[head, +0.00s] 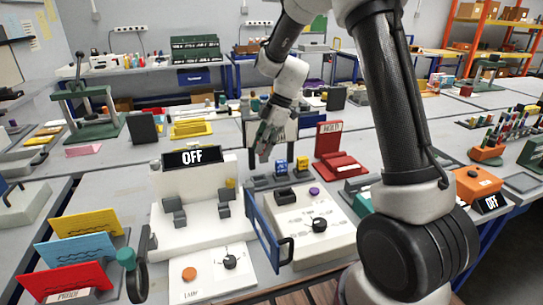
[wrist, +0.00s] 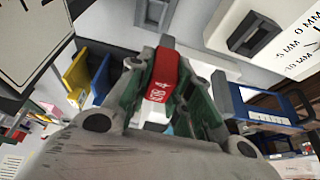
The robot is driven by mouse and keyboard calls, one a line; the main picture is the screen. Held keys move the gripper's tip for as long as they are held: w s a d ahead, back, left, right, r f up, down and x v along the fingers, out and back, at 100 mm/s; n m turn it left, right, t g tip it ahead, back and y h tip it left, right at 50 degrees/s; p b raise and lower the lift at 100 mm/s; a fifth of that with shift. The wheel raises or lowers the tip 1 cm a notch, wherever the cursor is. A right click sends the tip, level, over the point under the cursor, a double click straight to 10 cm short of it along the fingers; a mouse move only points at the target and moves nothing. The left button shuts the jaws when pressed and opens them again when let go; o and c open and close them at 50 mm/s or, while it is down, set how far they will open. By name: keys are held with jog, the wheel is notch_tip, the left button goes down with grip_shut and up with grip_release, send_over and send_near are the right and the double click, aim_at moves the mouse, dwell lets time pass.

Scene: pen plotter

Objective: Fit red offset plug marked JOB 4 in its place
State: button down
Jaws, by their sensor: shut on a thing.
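The red plug (wrist: 164,76), with white lettering that reads as JOB 4 seen sideways, is between the fingers of my gripper (wrist: 168,85) in the wrist view. My gripper is shut on it. In the head view my gripper (head: 264,150) hangs above the bench, behind the white plotter boxes, and the plug is too small there to make out clearly. A grey block with a rectangular recess (wrist: 256,27) shows at the upper right of the wrist view, apart from the plug. I cannot tell whether it is the plug's place.
Blue (head: 281,165) and yellow-topped (head: 302,163) plugs stand on a grey rack below my gripper. A red HOLD stand (head: 330,140) is to the right. A white machine with an OFF sign (head: 192,156) is left. A white box with a dial (head: 312,240) and blue-framed flap (head: 263,230) are in front.

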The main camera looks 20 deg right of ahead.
jog(key=shift+w+a+f, duration=0.15)
jog(key=shift+w+f, duration=0.3)
jog(key=shift+f, duration=0.7)
jog(key=shift+w+a+f, duration=0.15)
jog(key=shift+w+f, duration=0.3)
jog(key=shift+f, duration=0.7)
jog(key=shift+w+a+f, duration=0.15)
jog(key=shift+w+f, duration=0.3)
jog(key=shift+f, duration=0.7)
jog(key=shift+f, duration=1.7)
jog(key=c, duration=1.2)
grip_release()
jog(key=v, duration=1.2)
